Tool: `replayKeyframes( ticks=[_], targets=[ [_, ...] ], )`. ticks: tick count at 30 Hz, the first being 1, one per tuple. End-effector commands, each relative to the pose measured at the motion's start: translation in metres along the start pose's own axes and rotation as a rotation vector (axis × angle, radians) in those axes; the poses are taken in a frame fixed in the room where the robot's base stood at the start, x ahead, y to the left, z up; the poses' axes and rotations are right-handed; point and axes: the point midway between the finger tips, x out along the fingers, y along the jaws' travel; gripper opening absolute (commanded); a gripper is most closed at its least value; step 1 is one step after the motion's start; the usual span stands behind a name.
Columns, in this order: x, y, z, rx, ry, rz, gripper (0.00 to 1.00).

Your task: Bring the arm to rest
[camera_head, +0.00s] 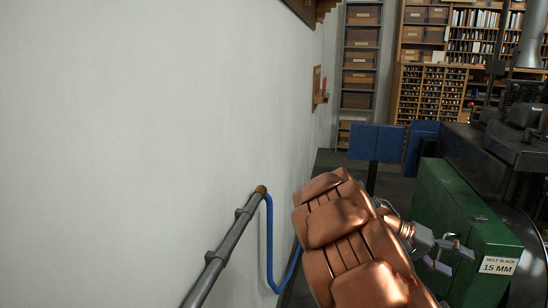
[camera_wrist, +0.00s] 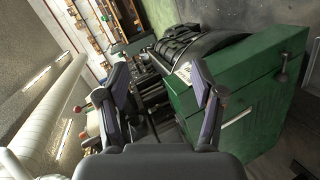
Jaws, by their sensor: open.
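My gripper (camera_head: 447,256) shows at the lower right of the head view, at the end of my copper padded arm. It appears in front of the green machine housing, near its white label. In the wrist view my gripper (camera_wrist: 160,78) has its two dark fingers spread wide with nothing between them. The green housing (camera_wrist: 240,95) fills the right of that view, close to the right finger. I cannot tell whether the finger touches it. In the head view the green housing (camera_head: 460,215) carries a label (camera_head: 498,266) reading "BELT SLACK 15 MM".
A white wall (camera_head: 150,130) stands at left, with a grey pipe (camera_head: 222,250) and blue hose (camera_head: 270,240). Blue panels (camera_head: 377,143) stand behind the arm. Dark machinery (camera_head: 500,150) is at right. Shelves (camera_head: 361,60) line the back. Some floor shows between wall and machine.

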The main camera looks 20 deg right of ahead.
Motion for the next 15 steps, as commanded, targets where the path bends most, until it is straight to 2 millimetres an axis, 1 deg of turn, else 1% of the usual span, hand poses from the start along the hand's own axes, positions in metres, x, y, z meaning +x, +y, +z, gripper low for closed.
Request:
replayKeyframes(
  ticks=[1, 3, 8, 14, 15],
  targets=[
    [-0.013, 0.025, 0.008, -0.014, -0.016, -0.036, 0.67],
    [-0.023, 0.042, 0.023, -0.042, -0.037, -0.091, 0.67],
    [-0.049, 0.072, 0.059, -0.117, -0.073, -0.231, 0.67],
    [-0.086, 0.103, 0.105, -0.231, -0.092, -0.42, 0.67],
    [-0.095, 0.108, 0.114, -0.255, -0.091, -0.461, 0.67]
  ],
)
